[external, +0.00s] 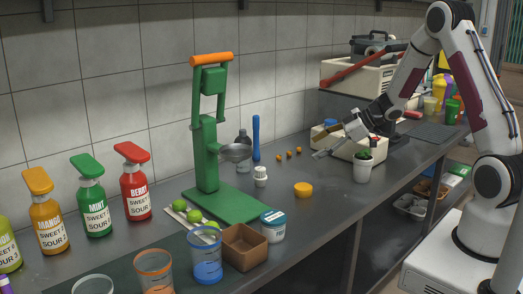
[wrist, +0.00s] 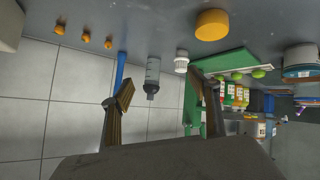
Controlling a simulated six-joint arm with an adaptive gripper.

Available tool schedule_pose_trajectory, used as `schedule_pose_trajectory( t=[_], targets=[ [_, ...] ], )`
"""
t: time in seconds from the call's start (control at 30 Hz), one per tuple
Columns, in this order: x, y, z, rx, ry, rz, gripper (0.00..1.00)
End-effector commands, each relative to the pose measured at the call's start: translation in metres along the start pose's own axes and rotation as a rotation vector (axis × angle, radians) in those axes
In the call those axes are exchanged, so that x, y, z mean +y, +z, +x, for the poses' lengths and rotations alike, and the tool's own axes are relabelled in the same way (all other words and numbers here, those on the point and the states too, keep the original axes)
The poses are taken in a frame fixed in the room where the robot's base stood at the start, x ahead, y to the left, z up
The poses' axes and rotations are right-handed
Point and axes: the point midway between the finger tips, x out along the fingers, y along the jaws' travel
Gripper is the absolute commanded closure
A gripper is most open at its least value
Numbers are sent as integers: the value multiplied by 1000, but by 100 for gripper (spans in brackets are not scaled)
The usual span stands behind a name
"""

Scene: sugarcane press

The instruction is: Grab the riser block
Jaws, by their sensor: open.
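No thing is marked as the riser block, and I cannot tell for certain which it is. A round orange-yellow block (external: 303,189) lies on the counter, and it also shows near the top of the wrist view (wrist: 211,25). A brown open-topped box (external: 244,246) stands by the counter's front edge. My gripper (external: 325,144) is above the counter, behind and right of the round block and apart from it. In the wrist view its two fingers (wrist: 162,78) are spread wide with nothing held between them.
The green press (external: 208,150) stands left, with limes (external: 194,215) at its base. A white bottle (external: 260,176), a blue rod (external: 256,137) and small orange pieces (external: 288,154) are nearby. A potted plant (external: 363,166) stands below my arm. Counter around the round block is clear.

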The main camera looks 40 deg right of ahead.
Motion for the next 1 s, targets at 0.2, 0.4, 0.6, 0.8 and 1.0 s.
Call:
schedule_pose_trajectory(
  t=[0.2,0.4,0.6,0.8,1.0],
  targets=[
    [-35,29,17,76,-159,27,39],
    [-66,48,22,143,-287,60,39],
    [-82,57,22,178,-353,80,39],
    [-84,58,22,183,-362,82,39],
    [-85,57,22,182,-361,81,39]
  ],
)
